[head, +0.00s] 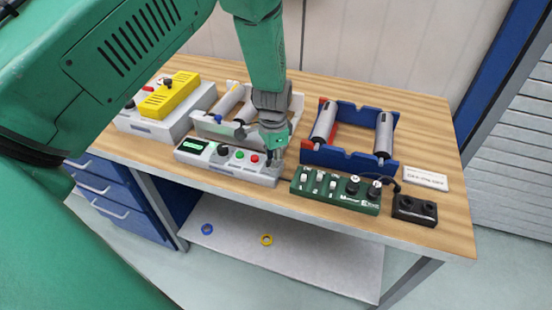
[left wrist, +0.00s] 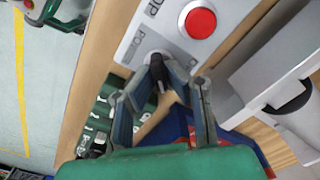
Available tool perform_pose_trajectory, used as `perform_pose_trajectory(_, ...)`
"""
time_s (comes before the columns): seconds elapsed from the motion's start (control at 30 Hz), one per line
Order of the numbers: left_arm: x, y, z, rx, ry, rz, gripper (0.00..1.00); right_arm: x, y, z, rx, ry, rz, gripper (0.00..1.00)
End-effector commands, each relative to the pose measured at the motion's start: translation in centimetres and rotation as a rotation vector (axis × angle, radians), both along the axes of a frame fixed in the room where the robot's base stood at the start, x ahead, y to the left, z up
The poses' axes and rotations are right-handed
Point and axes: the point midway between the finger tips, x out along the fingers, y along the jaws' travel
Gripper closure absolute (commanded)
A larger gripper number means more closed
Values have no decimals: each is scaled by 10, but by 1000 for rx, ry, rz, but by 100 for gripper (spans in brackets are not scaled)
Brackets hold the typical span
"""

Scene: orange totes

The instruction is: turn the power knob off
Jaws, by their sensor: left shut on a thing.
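The light grey control box (head: 232,172) stands at the front of the wooden bench, with a display, a dark knob, a green button and a red button on top. My left gripper (head: 274,152) points down at the box's right end, just beside the red button. In the left wrist view, my left gripper (left wrist: 158,78) is shut on a dark power knob (left wrist: 155,62) at the end of the grey panel (left wrist: 143,40). The fingers stand on both sides of the knob and hide part of it. The knob's exact angle is hard to tell. My right gripper is in neither view.
A green switch box (head: 335,190) stands close on the right. A blue roller frame (head: 345,158) is behind it, and a black socket block (head: 414,211) is near the right corner. A yellow-topped unit (head: 170,95) is at the left. A red button (left wrist: 198,20) sits near my fingers.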

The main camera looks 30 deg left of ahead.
Motion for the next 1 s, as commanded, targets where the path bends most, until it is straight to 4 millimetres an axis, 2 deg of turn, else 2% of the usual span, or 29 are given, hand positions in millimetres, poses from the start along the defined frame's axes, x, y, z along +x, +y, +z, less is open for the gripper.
perform_pose_trajectory(0.03,5,-6,3,-9,-12,-3,100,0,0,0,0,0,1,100)
perform_pose_trajectory(0.57,6,-5,3,-8,-13,43,100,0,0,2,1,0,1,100)
perform_pose_trajectory(0.77,6,-6,4,-9,-15,157,100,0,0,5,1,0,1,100)
perform_pose_trajectory(1.0,7,-4,4,-8,-17,371,100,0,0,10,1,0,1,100)
